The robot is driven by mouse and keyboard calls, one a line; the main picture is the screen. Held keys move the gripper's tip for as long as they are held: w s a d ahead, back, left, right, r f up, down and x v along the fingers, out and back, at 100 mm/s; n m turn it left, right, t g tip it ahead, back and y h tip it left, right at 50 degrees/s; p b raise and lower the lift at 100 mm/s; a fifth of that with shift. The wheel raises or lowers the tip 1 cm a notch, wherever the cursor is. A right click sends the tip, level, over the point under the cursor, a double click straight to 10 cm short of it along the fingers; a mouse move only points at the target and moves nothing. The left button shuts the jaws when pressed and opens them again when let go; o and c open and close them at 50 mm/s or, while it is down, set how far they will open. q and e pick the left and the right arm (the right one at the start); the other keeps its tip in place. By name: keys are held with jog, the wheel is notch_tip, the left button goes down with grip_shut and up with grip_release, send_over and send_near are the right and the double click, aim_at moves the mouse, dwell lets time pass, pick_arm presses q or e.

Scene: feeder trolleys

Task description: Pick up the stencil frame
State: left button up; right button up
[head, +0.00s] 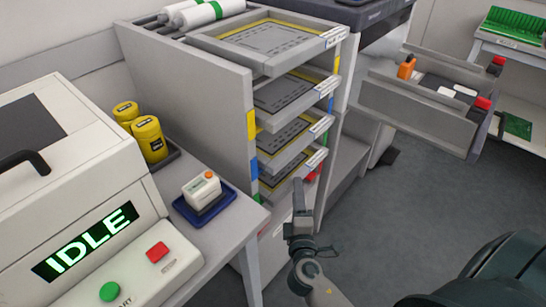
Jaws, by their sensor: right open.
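Several stencil frames lie flat in a grey rack, one per level. The top stencil frame (268,40) is a light grey rim around a dark-lined sheet. Lower stencil frames (285,94), (285,140) and (285,168) show at the rack's open front, with white labels on their front edges. Their rear parts are hidden by the shelves. My right gripper (299,192) is in front of the rack's lower levels, pointing up in the picture. It is open and appears to hold nothing; I cannot tell its exact gap to the lowest frame. My left gripper is out of view.
A white machine with a lit IDLE display (85,242) stands at left. Yellow jars (149,138) and a white box in a blue tray (206,203) stand on the table beside the rack. A grey trolley tray (415,105) is at right. Grey floor (400,210) is open between.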

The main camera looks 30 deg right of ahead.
aim_at(296, 175)
jog(key=shift+x, duration=1.05)
jog(key=shift+p+x, duration=0.35)
jog(key=shift+x, duration=2.3)
grip_shut()
